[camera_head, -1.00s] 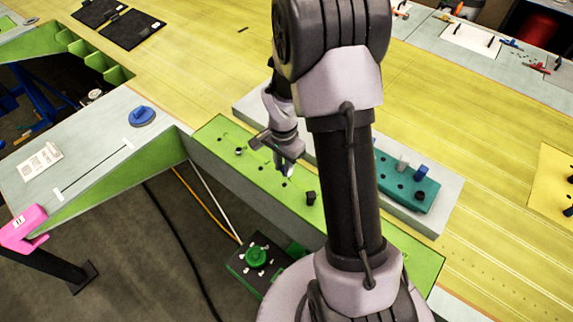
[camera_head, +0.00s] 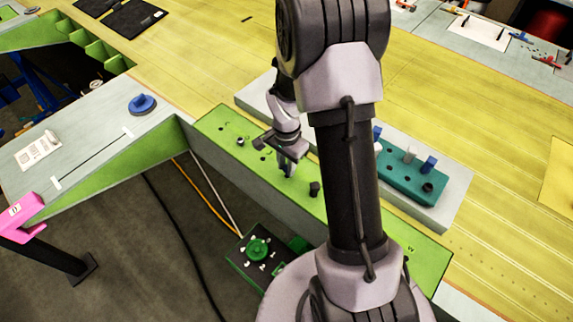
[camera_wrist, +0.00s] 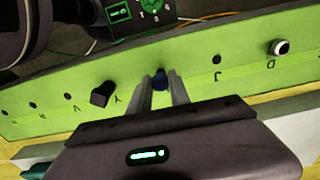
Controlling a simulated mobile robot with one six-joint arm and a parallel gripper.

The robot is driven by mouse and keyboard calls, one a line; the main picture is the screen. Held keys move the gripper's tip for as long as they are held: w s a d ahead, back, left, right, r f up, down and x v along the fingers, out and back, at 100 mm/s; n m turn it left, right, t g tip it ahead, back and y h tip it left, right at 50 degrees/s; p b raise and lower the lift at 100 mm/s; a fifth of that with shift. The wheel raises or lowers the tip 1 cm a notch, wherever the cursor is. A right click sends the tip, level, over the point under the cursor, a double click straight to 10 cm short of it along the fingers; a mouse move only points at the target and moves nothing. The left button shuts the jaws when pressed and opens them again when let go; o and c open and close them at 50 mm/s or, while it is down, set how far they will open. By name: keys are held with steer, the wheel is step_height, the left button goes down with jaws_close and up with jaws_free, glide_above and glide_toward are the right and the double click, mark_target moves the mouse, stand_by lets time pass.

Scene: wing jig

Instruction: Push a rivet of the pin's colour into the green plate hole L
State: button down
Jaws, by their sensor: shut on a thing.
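The green plate (camera_head: 222,121) is a long strip with a row of dark holes and letters; it also shows in the wrist view (camera_wrist: 190,67). In the head view, my gripper (camera_head: 288,171) is down at the plate, between a white-ringed hole or rivet (camera_head: 240,142) and a black rivet (camera_head: 315,188).
A teal block (camera_head: 399,181) with blue and grey rivets stands on a grey ledge behind my arm. A blue knob-like piece on a disc (camera_head: 142,103) sits on the grey panel at left. A dark box with a green knob (camera_head: 257,250) is below the plate.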

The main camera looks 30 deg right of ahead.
steer(key=shift+f, duration=0.1)
steer(key=shift+f+b, duration=1.25)
steer(key=shift+b, duration=0.1)
steer(key=c, duration=1.1)
jaws_free()
step_height(320, 180, up, 18)
steer(key=shift+f+p, duration=0.2)
steer(key=shift+p, duration=1)
